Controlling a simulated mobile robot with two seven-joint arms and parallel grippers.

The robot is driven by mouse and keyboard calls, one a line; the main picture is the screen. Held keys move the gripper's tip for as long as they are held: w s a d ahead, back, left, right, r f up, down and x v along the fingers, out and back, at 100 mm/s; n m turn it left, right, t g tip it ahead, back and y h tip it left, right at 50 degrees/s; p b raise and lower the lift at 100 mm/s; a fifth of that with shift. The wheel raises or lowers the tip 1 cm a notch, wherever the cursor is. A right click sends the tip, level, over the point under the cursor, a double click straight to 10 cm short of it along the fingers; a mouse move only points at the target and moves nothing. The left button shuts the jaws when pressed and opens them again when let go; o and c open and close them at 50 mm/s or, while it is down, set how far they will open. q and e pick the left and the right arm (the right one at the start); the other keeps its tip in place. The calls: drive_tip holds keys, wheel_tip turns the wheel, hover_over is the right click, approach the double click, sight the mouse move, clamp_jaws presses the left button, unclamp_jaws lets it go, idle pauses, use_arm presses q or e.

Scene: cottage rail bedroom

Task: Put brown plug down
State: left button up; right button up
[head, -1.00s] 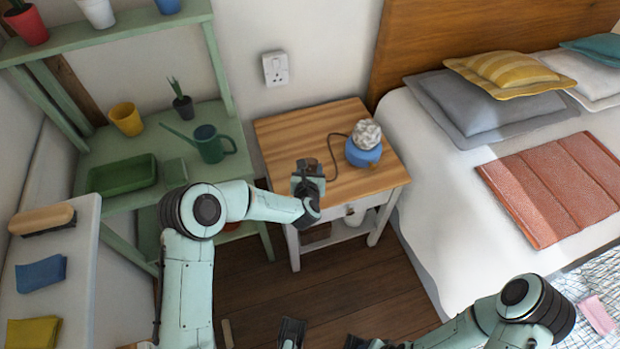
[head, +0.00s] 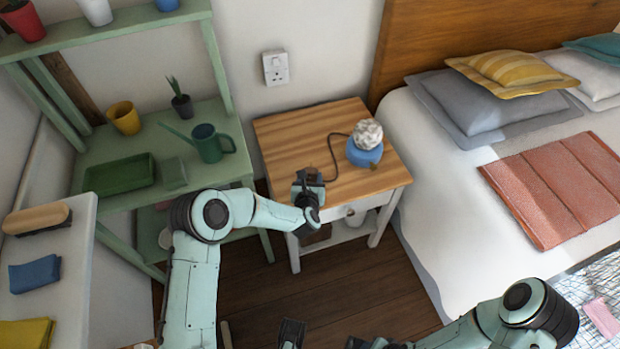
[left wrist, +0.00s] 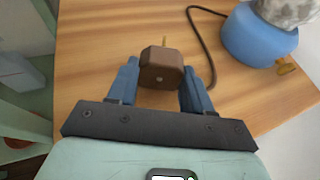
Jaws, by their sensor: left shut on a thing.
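The brown plug (left wrist: 161,68) is between the blue fingers of my left gripper (left wrist: 162,85) in the left wrist view. The gripper is shut on it, and a metal pin points away from the gripper. In the head view my left gripper (head: 308,179) is at the front edge of the wooden nightstand top (head: 285,140); the plug is hard to make out there. I cannot tell whether the plug touches the wood. A dark cord (left wrist: 203,40) curves from near the plug to the blue lamp base (left wrist: 255,38). My right gripper (head: 322,338) is open and empty at the bottom.
The blue lamp (head: 365,150) stands at the right of the nightstand. A wall socket (head: 275,69) is behind it. The bed (head: 440,190) is to the right, and green shelving with a watering can (head: 208,143) to the left. The nightstand's left part is clear.

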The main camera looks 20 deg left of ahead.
use_arm(q)
drive_tip(key=shift+f+b, duration=0.3)
use_arm(e)
drive_tip(key=shift+w+d+f, duration=0.25)
drive_tip(key=shift+w+f, duration=0.2)
drive_tip(key=shift+w, duration=0.05)
use_arm(q)
drive_tip(key=o, duration=1)
drive_tip(key=shift+o, duration=0.2)
drive_tip(key=shift+r+p, duration=0.75)
drive_tip(key=p+v, duration=0.1)
drive_tip(key=v, duration=1.1)
use_arm(e)
drive_tip(key=shift+g+y, duration=0.3)
drive_tip(key=shift+g, duration=0.2)
drive_tip(key=s+r, duration=0.1)
drive_tip(key=s+a+r, duration=0.1)
drive_tip(key=s+r, duration=0.1)
drive_tip(key=s, duration=0.1)
drive_tip(key=shift+a+r, duration=0.1)
drive_tip(key=shift+a, duration=0.3)
